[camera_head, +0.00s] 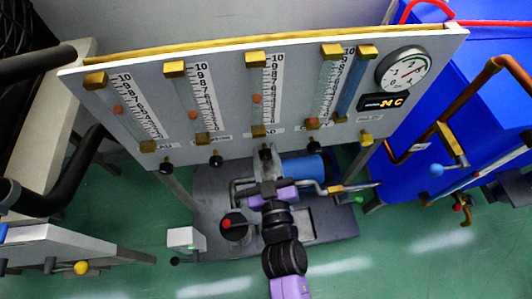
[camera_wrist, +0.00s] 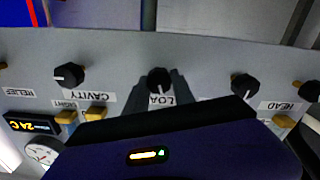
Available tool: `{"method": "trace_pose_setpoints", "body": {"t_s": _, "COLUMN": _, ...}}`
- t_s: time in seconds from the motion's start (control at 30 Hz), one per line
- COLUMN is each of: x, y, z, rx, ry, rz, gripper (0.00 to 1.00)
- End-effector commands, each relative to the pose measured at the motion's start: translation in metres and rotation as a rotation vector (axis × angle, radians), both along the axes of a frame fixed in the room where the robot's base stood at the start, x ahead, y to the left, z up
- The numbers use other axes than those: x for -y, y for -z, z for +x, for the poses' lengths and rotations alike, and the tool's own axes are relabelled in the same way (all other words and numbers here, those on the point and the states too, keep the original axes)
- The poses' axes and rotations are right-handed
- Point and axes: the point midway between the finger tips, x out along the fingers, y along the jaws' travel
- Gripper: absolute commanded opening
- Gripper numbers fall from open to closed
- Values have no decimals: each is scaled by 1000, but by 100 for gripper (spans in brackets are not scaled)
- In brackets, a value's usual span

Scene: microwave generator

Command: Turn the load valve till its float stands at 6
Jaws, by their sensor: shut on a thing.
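The load valve is a black knob with a white pointer line (camera_wrist: 159,76) on the panel's lower edge, beside a partly covered LOAD label. My gripper (camera_wrist: 160,88) is shut on this knob, one dark finger on each side. In the head view, my gripper (camera_head: 266,172) reaches up to the knob from below. The load gauge tube (camera_head: 262,85) stands above the knob, and its orange float (camera_head: 257,99) sits near mid-scale, around 5 to 6. The digits beside it are too small to read exactly.
Similar black knobs sit on either side, including the cavity knob (camera_wrist: 69,76) and another knob (camera_wrist: 244,87). Other gauge tubes, a round dial (camera_head: 403,69) and a small display (camera_head: 381,102) share the panel. A blue cylinder (camera_head: 304,168) and pipes lie below. A blue cabinet (camera_head: 440,110) stands right.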

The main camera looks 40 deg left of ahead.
Motion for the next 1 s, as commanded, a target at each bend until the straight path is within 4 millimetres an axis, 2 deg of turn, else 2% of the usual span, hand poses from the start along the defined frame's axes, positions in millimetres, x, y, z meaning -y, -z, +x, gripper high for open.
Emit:
{"method": "trace_pose_setpoints", "body": {"t_s": 0.2, "x": 0, "y": 0, "z": 0, "rx": 65, "ry": 0, "rz": -56, "gripper": 0}}
{"method": "trace_pose_setpoints", "body": {"t_s": 0.47, "x": 0, "y": 0, "z": -1, "rx": 67, "ry": 0, "rz": -57, "gripper": 0}}
{"method": "trace_pose_setpoints", "body": {"t_s": 0.5, "x": 0, "y": 0, "z": -1, "rx": 66, "ry": 0, "rz": -57, "gripper": 38}}
{"method": "trace_pose_setpoints", "body": {"t_s": 0.57, "x": 0, "y": 0, "z": -1, "rx": 66, "ry": 0, "rz": -57, "gripper": 50}}
{"method": "trace_pose_setpoints", "body": {"t_s": 0.87, "x": 0, "y": 0, "z": -1, "rx": 66, "ry": 0, "rz": -57, "gripper": 52}}
{"method": "trace_pose_setpoints", "body": {"t_s": 1.0, "x": 6, "y": 1, "z": -5, "rx": 66, "ry": 0, "rz": -57, "gripper": 52}}
